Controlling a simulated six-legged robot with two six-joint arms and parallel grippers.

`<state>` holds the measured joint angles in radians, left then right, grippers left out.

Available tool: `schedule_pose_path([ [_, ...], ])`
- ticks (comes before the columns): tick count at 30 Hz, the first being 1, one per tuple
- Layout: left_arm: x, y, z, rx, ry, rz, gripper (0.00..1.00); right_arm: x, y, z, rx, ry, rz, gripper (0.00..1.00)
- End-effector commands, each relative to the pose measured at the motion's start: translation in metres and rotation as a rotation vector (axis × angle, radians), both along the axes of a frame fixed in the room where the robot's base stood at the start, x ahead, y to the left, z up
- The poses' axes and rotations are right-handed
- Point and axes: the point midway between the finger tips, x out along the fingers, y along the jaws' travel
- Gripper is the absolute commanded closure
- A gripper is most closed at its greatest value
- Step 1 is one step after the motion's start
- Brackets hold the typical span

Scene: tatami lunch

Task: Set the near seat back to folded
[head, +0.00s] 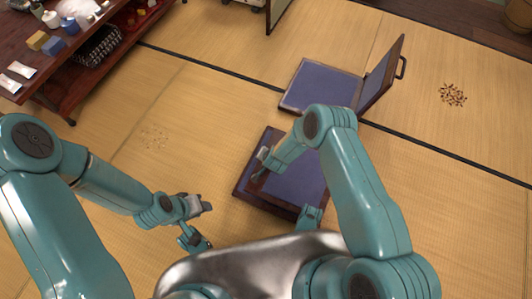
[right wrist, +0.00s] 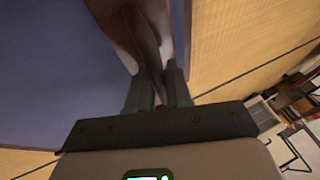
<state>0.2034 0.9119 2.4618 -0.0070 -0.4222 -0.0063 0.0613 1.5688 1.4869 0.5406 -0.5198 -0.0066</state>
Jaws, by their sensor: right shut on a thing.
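The near seat (head: 241,189) is a low dark-wood floor chair with a blue pad (head: 300,187), on the tatami in front of me. My right arm covers much of it, so I cannot tell the angle of its back. My right gripper (head: 258,170) is at the seat's left side; in the right wrist view its fingers (right wrist: 160,88) are shut on a brown wooden edge (right wrist: 150,30) of the seat. A blue surface (right wrist: 50,80) fills the left of that view. My left gripper (head: 203,224) is open and empty, left of the seat, apart from it.
A second blue-padded seat (head: 318,88) stands behind, its back (head: 381,75) raised at the right. A low dark-red table (head: 85,75) with small items is at upper left. The tatami (head: 450,200) is clear at the right.

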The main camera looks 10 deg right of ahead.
Motion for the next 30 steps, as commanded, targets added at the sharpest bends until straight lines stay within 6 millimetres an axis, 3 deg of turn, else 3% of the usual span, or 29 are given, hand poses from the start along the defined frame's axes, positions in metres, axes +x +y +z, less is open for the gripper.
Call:
schedule_pose_path([
  [20,0.0021,0.0004,-0.0039,0.002,-0.008,0.001,0.66,-0.0028,-0.0005,-0.0071,0.0,-0.01,0.004,1.0],
  [21,0.0021,0.0004,-0.0039,0.002,-0.008,0.001,0.66,-0.0027,-0.0005,-0.0072,0.001,-0.009,0.005,0.75],
  [30,0.002,0.0004,-0.0037,0.002,-0.007,0.0,0.66,-0.0036,-0.0005,-0.0082,0.002,-0.003,0.001,0.75],
])
